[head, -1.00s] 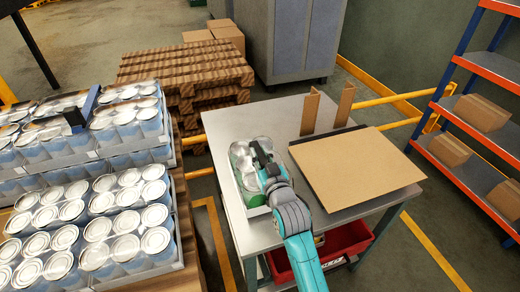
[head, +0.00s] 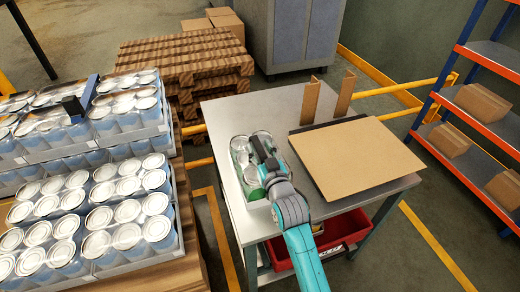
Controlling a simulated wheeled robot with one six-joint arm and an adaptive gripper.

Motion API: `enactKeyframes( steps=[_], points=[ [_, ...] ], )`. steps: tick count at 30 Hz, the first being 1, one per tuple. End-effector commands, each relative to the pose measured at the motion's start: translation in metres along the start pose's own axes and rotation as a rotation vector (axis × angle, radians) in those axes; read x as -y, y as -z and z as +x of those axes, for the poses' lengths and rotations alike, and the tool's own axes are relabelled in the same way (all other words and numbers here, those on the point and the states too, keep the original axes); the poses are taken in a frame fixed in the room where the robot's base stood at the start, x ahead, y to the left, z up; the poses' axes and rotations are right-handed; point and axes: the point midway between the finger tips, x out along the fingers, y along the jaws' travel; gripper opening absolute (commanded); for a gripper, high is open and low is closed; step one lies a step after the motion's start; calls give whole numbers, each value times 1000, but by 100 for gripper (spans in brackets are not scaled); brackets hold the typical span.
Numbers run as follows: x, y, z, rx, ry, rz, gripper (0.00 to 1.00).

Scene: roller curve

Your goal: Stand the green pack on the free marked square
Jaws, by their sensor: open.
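The green pack (head: 240,150) stands near the left edge of the grey table; it shows several round pale tops and green sides. My gripper (head: 263,162) is open over the pack's right side and hides part of it. I cannot tell whether the fingers touch the pack. No free marked square can be made out clearly. On the left, trays of silver-topped cans (head: 128,208) stand stacked on a pallet, with a dark bracket-like piece (head: 74,108) among the upper trays.
A brown board (head: 355,160) lies on the table (head: 265,108), right of the pack. Two upright brown pieces (head: 310,102) stand behind it. A red bin (head: 340,232) sits below. A shelf rack (head: 485,100) with cartons stands at right.

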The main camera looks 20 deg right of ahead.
Motion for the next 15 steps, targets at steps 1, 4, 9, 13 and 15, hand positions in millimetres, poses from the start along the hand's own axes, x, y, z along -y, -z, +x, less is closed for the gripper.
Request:
enactKeyframes(
  steps=[1, 4, 9, 13, 15],
  points=[
    [0, 2, 0, -1, 0, 0, 48],
    [0, 2, -6, 0, 0, 0, 48],
    [0, 1, -32, 2, 0, 0, 48],
    [0, 1, -57, 2, 0, 0, 48],
    [0, 1, -70, 2, 0, 0, 48]
  ],
)
